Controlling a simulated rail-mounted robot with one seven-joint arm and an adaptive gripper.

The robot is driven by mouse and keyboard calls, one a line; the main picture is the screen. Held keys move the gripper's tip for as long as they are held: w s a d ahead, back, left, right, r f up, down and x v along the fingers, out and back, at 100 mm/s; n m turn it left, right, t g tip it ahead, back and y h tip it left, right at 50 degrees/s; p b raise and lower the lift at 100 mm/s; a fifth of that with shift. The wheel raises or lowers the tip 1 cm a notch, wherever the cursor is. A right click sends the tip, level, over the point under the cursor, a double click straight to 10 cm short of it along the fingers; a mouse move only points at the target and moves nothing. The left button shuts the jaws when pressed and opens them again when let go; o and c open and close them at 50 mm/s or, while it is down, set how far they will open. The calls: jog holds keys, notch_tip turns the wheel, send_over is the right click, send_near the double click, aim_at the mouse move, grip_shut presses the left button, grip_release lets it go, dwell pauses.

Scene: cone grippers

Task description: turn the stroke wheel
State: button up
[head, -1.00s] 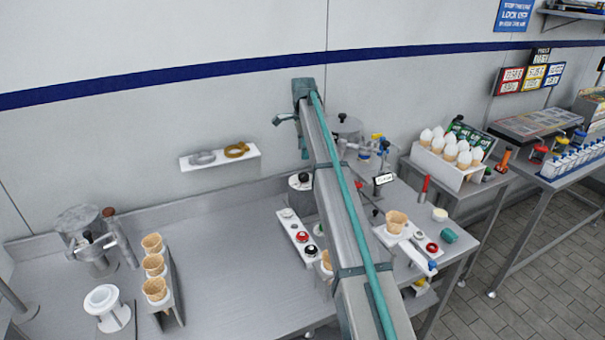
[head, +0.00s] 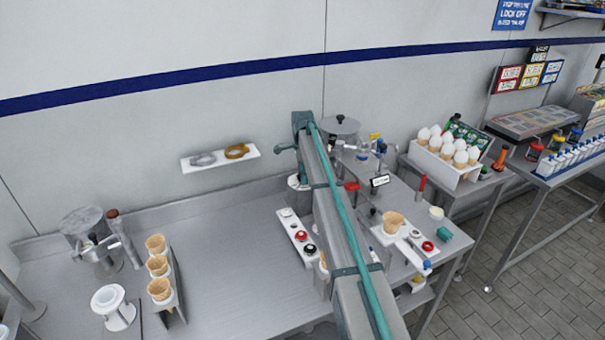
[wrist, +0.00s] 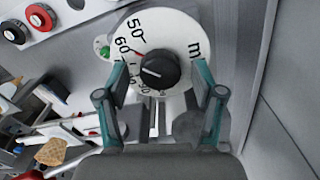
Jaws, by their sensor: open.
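The stroke wheel is a white dial (wrist: 182,32) with black numbers, "ml" lettering and a round black knob (wrist: 160,69) at its middle. In the head view only a small part of the white dial (head: 293,182) shows beside my arm. My gripper (wrist: 159,84) is open, with one teal finger on each side of the knob in the wrist view. The fingers overlap the dial's lower face in that view. I cannot tell whether they touch the knob. In the head view the fingers are hidden by my arm.
A white panel with red and black buttons (head: 297,232) lies just in front of the wheel. A cone stand (head: 393,219) and small fittings are at right. Filled cones (head: 448,147) stand further right. The bench's left middle (head: 230,250) is clear.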

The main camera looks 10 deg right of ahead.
jog(key=c, duration=1.2)
jog(key=shift+o, duration=0.3)
